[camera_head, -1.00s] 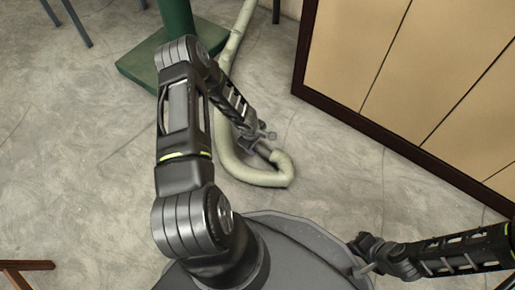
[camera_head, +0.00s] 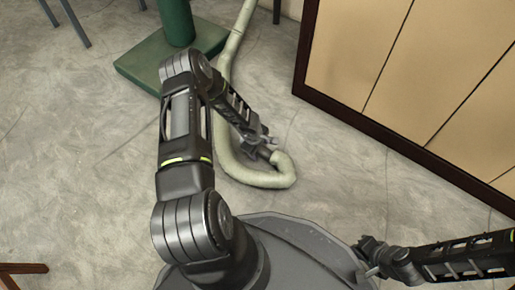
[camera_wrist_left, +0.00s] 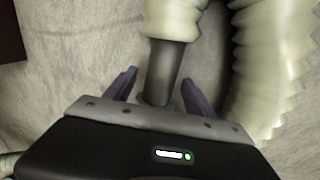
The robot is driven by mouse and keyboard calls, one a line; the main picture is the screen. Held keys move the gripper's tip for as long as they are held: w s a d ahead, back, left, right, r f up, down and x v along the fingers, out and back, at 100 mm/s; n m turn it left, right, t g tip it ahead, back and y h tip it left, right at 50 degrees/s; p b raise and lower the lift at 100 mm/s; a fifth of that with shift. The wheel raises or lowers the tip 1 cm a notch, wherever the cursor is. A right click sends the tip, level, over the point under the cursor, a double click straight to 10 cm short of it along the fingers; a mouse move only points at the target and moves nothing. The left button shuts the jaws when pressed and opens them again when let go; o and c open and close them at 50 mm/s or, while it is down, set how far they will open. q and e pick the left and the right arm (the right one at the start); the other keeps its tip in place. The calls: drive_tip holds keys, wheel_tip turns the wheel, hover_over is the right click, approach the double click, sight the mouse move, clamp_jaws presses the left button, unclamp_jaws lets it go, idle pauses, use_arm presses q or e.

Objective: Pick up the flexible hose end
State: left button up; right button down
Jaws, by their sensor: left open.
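The flexible hose (camera_head: 258,178) is pale, ribbed and lies on the floor in a bend that curls back toward my left gripper. Its end is a dark grey tube (camera_wrist_left: 163,70), seen in the left wrist view coming out of the pale hose. My left gripper (camera_wrist_left: 158,88) is open, with one purple finger on each side of the dark tube and gaps showing between them. In the head view this gripper (camera_head: 268,143) is at the hose end, partly hidden by its own arm. My right gripper (camera_head: 362,258) is at the lower right, away from the hose; its jaws are too small to judge.
A green column on a square green base (camera_head: 148,66) stands behind my left arm. A cabinet with beige panels and a dark frame (camera_head: 400,70) stands on the right. Chair legs show at the top left.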

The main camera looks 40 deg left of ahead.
use_arm(q)
drive_tip(key=shift+c, duration=0.2)
drive_tip(key=c, duration=1.3)
wheel_tip(320, 180, up, 10)
drive_tip(key=p, duration=0.6)
drive_tip(key=shift+p, duration=0.35)
drive_tip(key=o, duration=0.7)
clamp_jaws()
